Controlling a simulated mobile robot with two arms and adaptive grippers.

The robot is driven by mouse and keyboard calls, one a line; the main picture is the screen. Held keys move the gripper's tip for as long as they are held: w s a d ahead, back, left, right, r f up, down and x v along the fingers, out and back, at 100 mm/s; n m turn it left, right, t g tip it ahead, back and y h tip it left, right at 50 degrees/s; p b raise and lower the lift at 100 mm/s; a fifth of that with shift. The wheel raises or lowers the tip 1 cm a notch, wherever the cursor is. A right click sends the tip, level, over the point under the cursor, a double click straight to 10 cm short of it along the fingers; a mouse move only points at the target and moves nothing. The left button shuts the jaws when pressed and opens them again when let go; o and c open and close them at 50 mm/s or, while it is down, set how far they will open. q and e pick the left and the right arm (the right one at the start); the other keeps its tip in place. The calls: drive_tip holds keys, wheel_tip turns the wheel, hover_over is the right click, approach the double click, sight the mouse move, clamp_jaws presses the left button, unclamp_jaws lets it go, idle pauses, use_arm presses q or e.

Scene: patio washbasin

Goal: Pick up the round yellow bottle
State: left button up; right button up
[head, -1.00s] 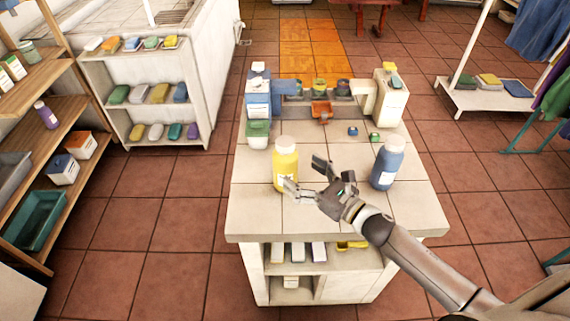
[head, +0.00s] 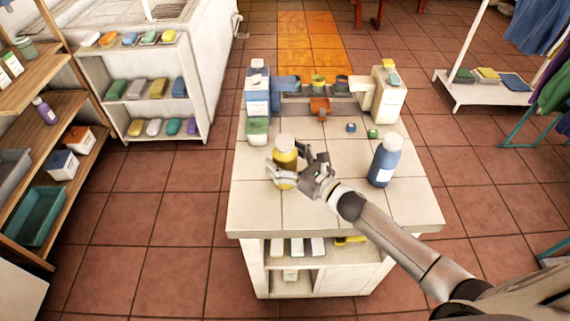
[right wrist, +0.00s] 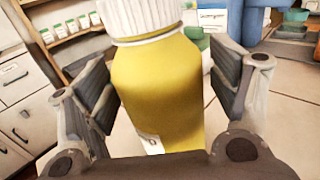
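The round yellow bottle (head: 285,159) stands upright on the tiled island top (head: 255,208), its lower part partly hidden by my right gripper (head: 286,167). In the right wrist view the yellow bottle (right wrist: 158,88) fills the middle, with a ribbed white cap and a bit of white label low down. The fingers of my right gripper (right wrist: 155,80) stand apart on both sides of it. A narrow gap shows by the right finger; contact on the left is unclear. My left gripper is not in view.
A blue bottle (head: 384,162) stands to the right on the same top, near my right forearm. White dispensers (head: 257,95) and (head: 387,96), a green-and-white container (head: 257,131) and small blocks (head: 373,134) sit farther back. The front of the top is clear.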

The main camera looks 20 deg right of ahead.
drive_tip(key=c, duration=1.2)
drive_tip(key=shift+w, duration=0.1)
drive_tip(key=shift+r, duration=0.2)
